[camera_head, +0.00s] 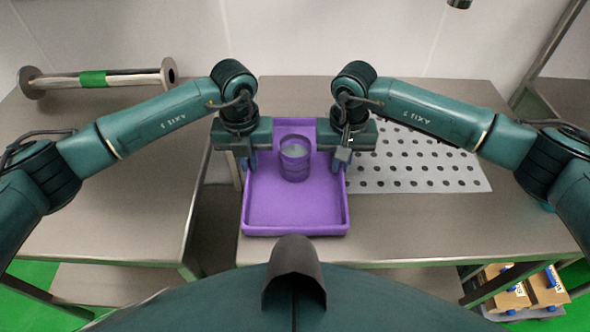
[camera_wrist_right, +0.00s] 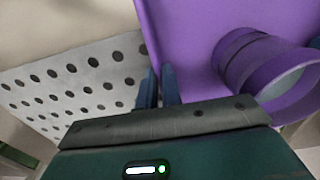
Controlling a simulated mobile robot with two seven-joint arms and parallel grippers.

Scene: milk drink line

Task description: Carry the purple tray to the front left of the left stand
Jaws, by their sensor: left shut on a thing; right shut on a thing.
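The purple tray (camera_head: 296,215) is in the middle of the head view, at the left end of the right-hand table, close to the gap between the tables. A purple-tinted cup (camera_head: 295,160) stands upright in it; the cup also shows in the right wrist view (camera_wrist_right: 262,68). My left gripper (camera_head: 248,160) is shut on the tray's left wall. My right gripper (camera_head: 340,158) is shut on the tray's right wall; in the right wrist view its fingers (camera_wrist_right: 159,88) straddle the tray edge. I cannot tell whether the tray touches the table.
A white perforated sheet (camera_head: 425,172) lies right of the tray. A metal roller with a green band (camera_head: 93,79) lies at the back of the left table (camera_head: 110,205), whose middle is clear. A gap separates the tables. Wooden blocks (camera_head: 520,292) sit low at right.

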